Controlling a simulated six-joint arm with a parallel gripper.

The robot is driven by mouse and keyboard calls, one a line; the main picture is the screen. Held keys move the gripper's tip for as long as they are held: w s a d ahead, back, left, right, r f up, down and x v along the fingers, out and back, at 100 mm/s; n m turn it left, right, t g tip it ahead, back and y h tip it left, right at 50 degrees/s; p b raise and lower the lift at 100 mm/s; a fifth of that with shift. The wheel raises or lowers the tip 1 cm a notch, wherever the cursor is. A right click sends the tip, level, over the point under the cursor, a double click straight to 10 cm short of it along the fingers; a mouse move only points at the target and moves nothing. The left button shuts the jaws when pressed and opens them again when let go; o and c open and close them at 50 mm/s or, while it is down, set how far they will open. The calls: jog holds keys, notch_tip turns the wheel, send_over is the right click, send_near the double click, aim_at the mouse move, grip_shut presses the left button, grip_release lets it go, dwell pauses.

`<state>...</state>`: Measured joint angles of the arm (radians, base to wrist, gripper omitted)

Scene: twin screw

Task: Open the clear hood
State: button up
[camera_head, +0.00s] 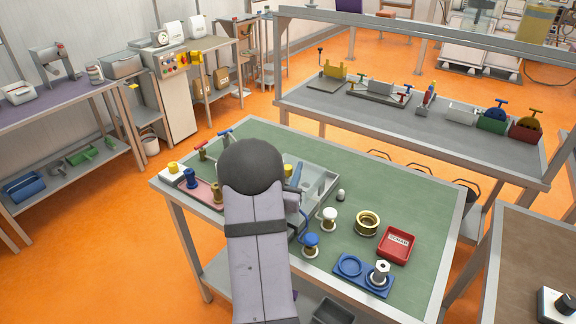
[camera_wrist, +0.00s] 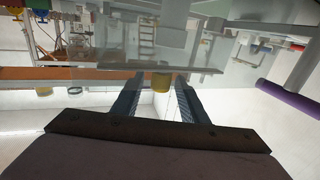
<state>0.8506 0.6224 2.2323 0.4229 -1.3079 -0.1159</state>
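In the wrist view my gripper (camera_wrist: 157,80) has its two dark fingers apart, with a clear gap between them. A short yellow cylinder (camera_wrist: 162,83) shows in line with the gap near the fingertips; I cannot tell whether it lies between them or beyond. A pale see-through sheet (camera_wrist: 90,77), which looks like the clear hood, spans the view around it. In the head view my arm covers the middle of the green table and hides most of the gripper. A yellow knob (camera_head: 288,170) shows just right of the arm. The hood's outline is not distinct there.
White (camera_head: 329,219) and blue (camera_head: 311,244) knobs, a brass ring (camera_head: 367,223), a red tray (camera_head: 396,245) and a blue holder (camera_head: 350,266) stand nearby. A pink tray (camera_head: 205,193) with fittings is at left. The far right of the green table (camera_head: 430,200) is clear.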

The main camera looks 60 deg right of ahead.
aim_at(296, 160)
jog(key=shift+d, duration=0.2)
grip_shut()
jog(key=shift+w+d+b, duration=0.1)
jog(key=shift+d+b, duration=0.75)
jog(key=shift+d, duration=1.5)
jog(key=shift+a, duration=0.2)
grip_release()
jog(key=shift+d, duration=0.1)
jog(key=shift+b+v, duration=1.35)
jog(key=shift+v, duration=2.4)
